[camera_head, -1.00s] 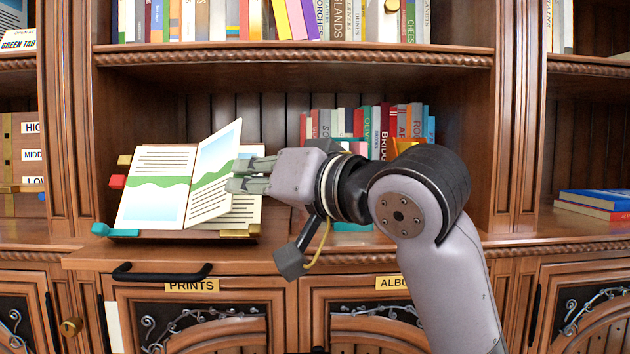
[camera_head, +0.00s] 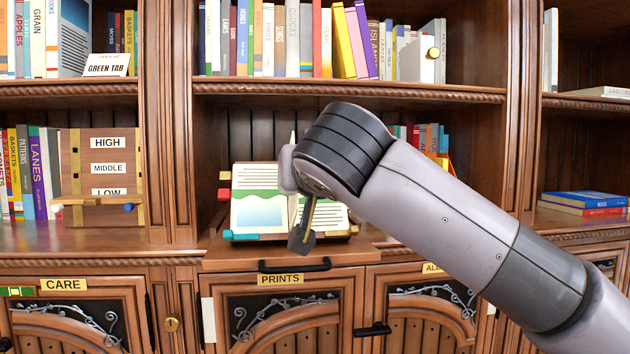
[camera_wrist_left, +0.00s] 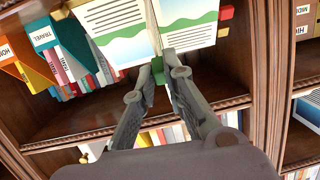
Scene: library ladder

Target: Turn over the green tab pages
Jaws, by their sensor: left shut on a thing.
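The open book (camera_head: 258,216) rests on a stand in the middle niche, with a green band and blue picture on its left page. A pale page edge (camera_head: 293,148) stands up near the spine, partly hidden by my arm. Small coloured tabs show at its edges, a red one (camera_head: 224,194) on the left and a teal one (camera_head: 229,236) below. In the left wrist view my left gripper (camera_wrist_left: 167,72) is at the book (camera_wrist_left: 190,30), fingers close together on a page near the spine. My right gripper is not in view.
A card reading GREEN TAB (camera_head: 107,65) stands on the upper left shelf. A panel marked HIGH, MIDDLE, LOW (camera_head: 108,168) stands left of the niche. A black handle (camera_head: 295,265) sticks out below the book. Books fill the shelf above.

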